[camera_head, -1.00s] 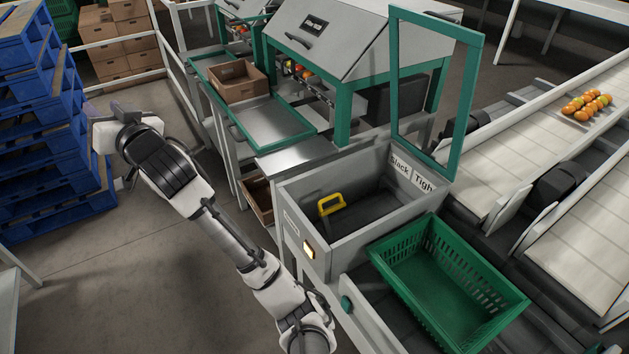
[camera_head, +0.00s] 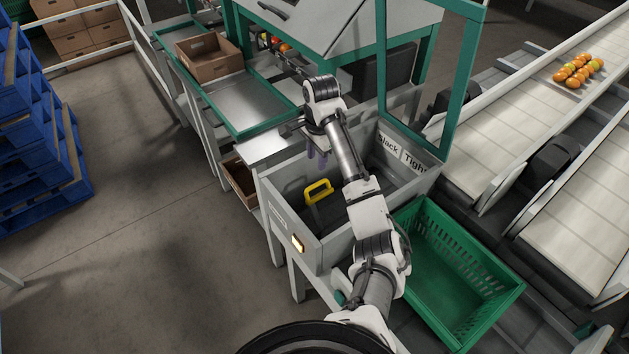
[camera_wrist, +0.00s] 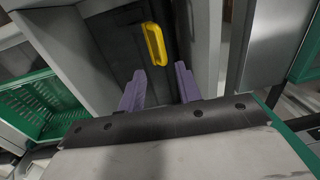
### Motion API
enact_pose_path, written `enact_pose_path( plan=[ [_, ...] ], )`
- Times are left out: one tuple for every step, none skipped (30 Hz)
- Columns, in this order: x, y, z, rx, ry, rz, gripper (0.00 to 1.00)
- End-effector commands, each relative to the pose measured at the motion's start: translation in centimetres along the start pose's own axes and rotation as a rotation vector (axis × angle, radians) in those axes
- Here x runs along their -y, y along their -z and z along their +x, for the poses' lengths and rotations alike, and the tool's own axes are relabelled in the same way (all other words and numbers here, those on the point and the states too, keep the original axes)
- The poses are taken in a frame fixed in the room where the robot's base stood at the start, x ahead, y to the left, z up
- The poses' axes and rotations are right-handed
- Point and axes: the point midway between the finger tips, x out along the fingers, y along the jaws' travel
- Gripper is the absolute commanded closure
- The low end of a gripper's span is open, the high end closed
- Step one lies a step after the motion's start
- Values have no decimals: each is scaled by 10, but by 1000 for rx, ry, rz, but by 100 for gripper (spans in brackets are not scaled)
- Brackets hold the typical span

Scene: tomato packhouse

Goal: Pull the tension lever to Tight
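The tension lever has a yellow handle (camera_head: 318,191) and stands inside a grey open-topped box (camera_head: 372,229), near its left end. The handle also shows in the wrist view (camera_wrist: 155,43), just beyond the fingertips. Labels reading Slack (camera_head: 388,146), its first letter partly hidden, and Tight (camera_head: 414,163) are on the box's far wall, Tight to the right. My gripper (camera_head: 317,158) is over the far left part of the box, beyond the handle in the picture. In the wrist view its purple fingers (camera_wrist: 160,72) are spread with nothing between them. My arm hides part of the box interior.
A green crate (camera_head: 405,220) stands right of the box. An upright green frame (camera_head: 466,85) rises behind it. A steel bench with a cardboard box (camera_head: 210,64) lies at the back left. Conveyors (camera_head: 535,120) run at right.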

Motion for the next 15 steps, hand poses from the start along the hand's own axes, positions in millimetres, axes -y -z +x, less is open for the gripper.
enact_pose_path(
  plan=[
    [0, -2, 20, 5, 1, 0, 66],
    [1, -2, 26, 5, 1, -2, 66],
    [0, -2, 35, 5, 1, -1, 66],
    [0, -2, 42, 4, 1, -2, 66],
    [1, -2, 48, 3, 2, -3, 66],
    [1, -2, 56, 3, 2, -2, 66],
    [0, -2, 62, 4, 1, -2, 66],
    [1, -2, 67, 3, 2, -3, 66],
    [1, -2, 73, 2, 3, -3, 66],
    [1, -1, 77, 2, 3, -2, 66],
    [1, -1, 81, 1, 3, -2, 66],
    [1, -1, 86, 1, 3, -3, 66],
    [1, -1, 88, 2, 2, -3, 66],
    [1, -1, 89, 1, 2, -2, 66],
    [0, 0, 93, 1, 1, -2, 66]
  ],
)
